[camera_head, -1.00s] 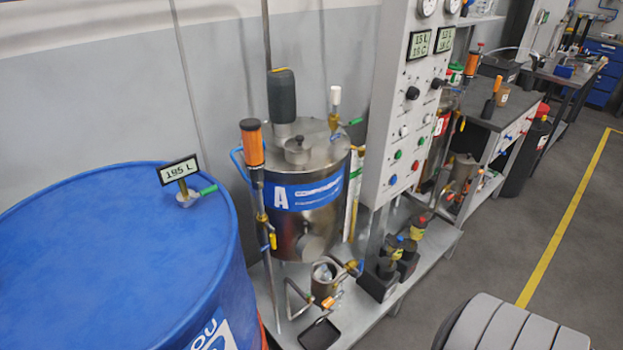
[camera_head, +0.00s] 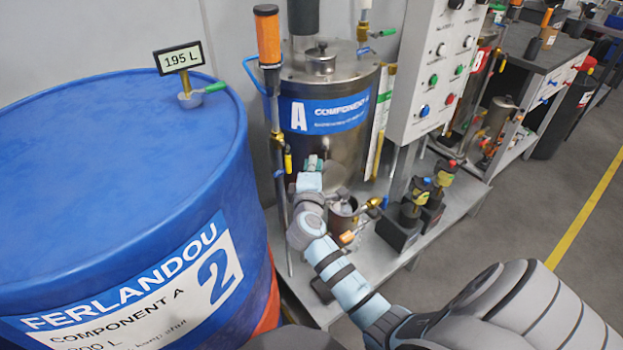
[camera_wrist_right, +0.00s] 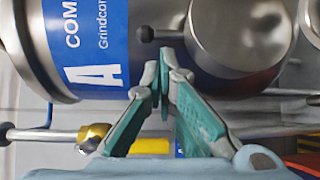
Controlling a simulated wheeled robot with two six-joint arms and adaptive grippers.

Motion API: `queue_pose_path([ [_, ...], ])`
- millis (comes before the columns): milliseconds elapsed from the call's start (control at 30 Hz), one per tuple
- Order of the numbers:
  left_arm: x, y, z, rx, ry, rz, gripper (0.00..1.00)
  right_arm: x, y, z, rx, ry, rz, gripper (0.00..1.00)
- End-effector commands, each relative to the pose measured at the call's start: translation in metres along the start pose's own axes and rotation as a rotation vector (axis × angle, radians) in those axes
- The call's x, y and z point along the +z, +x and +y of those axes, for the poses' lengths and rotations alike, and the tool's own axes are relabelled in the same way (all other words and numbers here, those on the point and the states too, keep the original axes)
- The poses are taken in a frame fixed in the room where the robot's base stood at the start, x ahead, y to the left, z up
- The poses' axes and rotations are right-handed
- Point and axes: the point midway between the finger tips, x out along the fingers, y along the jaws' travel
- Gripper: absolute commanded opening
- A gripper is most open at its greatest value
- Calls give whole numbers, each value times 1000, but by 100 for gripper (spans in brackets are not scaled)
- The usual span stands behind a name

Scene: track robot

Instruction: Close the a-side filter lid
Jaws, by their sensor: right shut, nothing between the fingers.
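The A-side filter (camera_head: 342,222) is a small steel cup low in front of the tank marked A. Its round steel lid (camera_head: 338,178) stands raised above the cup, partly beside my arm. In the right wrist view the lid (camera_wrist_right: 242,32) is a large steel disc with a black knob (camera_wrist_right: 147,34) on a short stem. My right gripper (camera_head: 313,163) is in front of tank A, just left of the lid. In the wrist view its teal fingers (camera_wrist_right: 161,75) meet with nothing between them, a little below the knob and apart from it. My left gripper is not in view.
A blue drum (camera_head: 110,190) fills the left. Tank A (camera_head: 318,100) stands behind my gripper. Black-based pumps (camera_head: 405,225) stand right of the filter on the grey platform (camera_head: 455,200).

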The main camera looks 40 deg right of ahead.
Motion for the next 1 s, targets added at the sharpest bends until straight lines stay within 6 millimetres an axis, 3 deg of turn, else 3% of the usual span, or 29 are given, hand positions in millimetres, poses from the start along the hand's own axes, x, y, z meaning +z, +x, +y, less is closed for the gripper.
queue_pose_path([
  [100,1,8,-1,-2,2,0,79,0,20,-2,0,1,0,0],
  [300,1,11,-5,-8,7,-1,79,0,36,-2,-2,2,1,0],
  [667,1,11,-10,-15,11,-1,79,0,36,-2,-2,3,1,0],
  [1000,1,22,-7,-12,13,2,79,4,32,-1,39,37,0,0],
])
